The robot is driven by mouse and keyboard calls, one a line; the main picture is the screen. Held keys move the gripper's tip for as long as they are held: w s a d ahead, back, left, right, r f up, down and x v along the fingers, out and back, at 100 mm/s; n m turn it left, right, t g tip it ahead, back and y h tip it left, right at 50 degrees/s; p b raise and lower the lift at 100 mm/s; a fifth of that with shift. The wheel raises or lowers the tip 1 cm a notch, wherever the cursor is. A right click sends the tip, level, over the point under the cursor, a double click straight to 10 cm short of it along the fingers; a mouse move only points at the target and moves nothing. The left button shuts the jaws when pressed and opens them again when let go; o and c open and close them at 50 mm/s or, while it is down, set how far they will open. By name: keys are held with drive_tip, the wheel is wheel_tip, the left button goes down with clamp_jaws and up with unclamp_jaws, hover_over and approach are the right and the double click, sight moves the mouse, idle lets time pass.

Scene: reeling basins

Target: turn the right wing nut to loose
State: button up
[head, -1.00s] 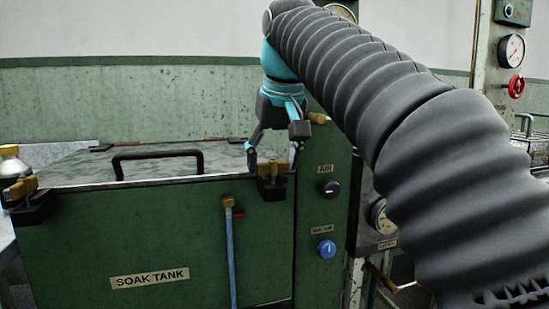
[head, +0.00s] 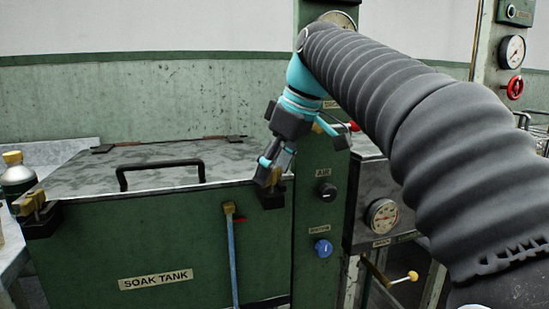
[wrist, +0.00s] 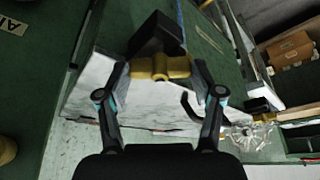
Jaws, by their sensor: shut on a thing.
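The right wing nut (head: 277,179) is brass and sits on a black clamp block (head: 272,199) at the right front corner of the soak tank lid. It also shows in the wrist view (wrist: 160,68), with its two wings spread between my fingertips. My gripper (head: 268,176) is shut on it, a finger at each wing. In the head view my gripper is tilted and its fingers hide part of the nut. The left wing nut (head: 34,203) is brass too, on its own black block at the left front corner, well away from my gripper.
The grey lid (head: 100,178) has a black handle (head: 160,174). Right of the nut stands a green post with a black AIR knob (head: 326,193) and a blue knob (head: 323,248). A blue hose (head: 231,260) hangs at the tank's front. A gauge (head: 382,215) is further right.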

drive_tip(key=n+g, duration=0.1)
drive_tip(key=n, duration=0.1)
drive_tip(key=n+g, duration=0.1)
drive_tip(key=n, duration=0.2)
drive_tip(key=shift+w+n+y, duration=0.2)
drive_tip(key=shift+n+y, duration=0.1)
drive_tip(key=shift+n+g, duration=0.8)
drive_tip(key=shift+n, duration=1.1)
drive_tip(key=o, duration=1.1)
drive_tip(key=shift+o, duration=0.2)
